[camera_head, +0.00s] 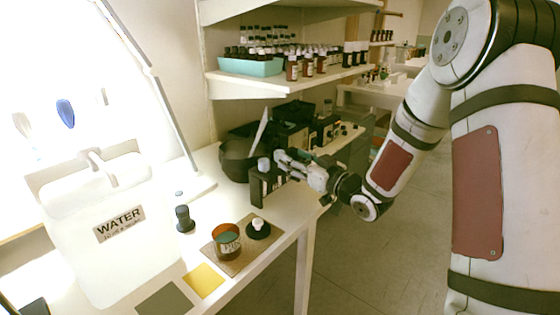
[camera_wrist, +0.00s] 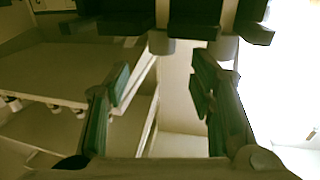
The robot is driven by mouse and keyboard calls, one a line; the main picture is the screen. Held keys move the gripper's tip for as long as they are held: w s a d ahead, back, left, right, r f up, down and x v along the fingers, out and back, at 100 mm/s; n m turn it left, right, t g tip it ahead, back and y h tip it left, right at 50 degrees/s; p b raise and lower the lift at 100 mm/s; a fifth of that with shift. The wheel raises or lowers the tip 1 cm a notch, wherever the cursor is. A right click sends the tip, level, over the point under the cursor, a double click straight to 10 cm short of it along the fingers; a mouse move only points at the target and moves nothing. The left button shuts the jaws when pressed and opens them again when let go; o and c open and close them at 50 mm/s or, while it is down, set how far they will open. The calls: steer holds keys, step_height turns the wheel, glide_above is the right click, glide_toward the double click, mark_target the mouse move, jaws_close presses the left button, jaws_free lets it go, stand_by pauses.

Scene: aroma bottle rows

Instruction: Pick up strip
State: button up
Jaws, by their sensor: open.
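A thin pale upright piece (camera_head: 261,129), possibly the strip, rises at a tilt from a dark rounded holder (camera_head: 238,158) at the back of the bench. I cannot tell for sure that it is the strip. My gripper (camera_head: 281,162) is open, in front and to the right of it, just above a black box (camera_head: 265,188) with a pale round top. In the wrist view the two dark green finger pads (camera_wrist: 160,100) stand wide apart. Nothing is seen held between them, and no strip can be made out there.
A white WATER container (camera_head: 110,262) stands at the left. An amber jar (camera_head: 228,248), a black disc with a white knob (camera_head: 258,229) and a small dark bottle (camera_head: 184,220) stand on the bench. Shelves (camera_head: 290,84) with several bottles hang above. Black boxes crowd behind my gripper.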

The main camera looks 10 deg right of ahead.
steer(key=shift+f+b+x, duration=0.15)
steer(key=shift+b+x, duration=0.2)
steer(key=shift+x, duration=1.3)
steer(key=shift+f+b+x, duration=0.1)
steer(key=shift+b+x, duration=0.2)
steer(key=shift+x, duration=1.3)
steer(key=shift+s+a, duration=0.1)
steer(key=shift+a, duration=0.05)
steer(key=c, duration=1)
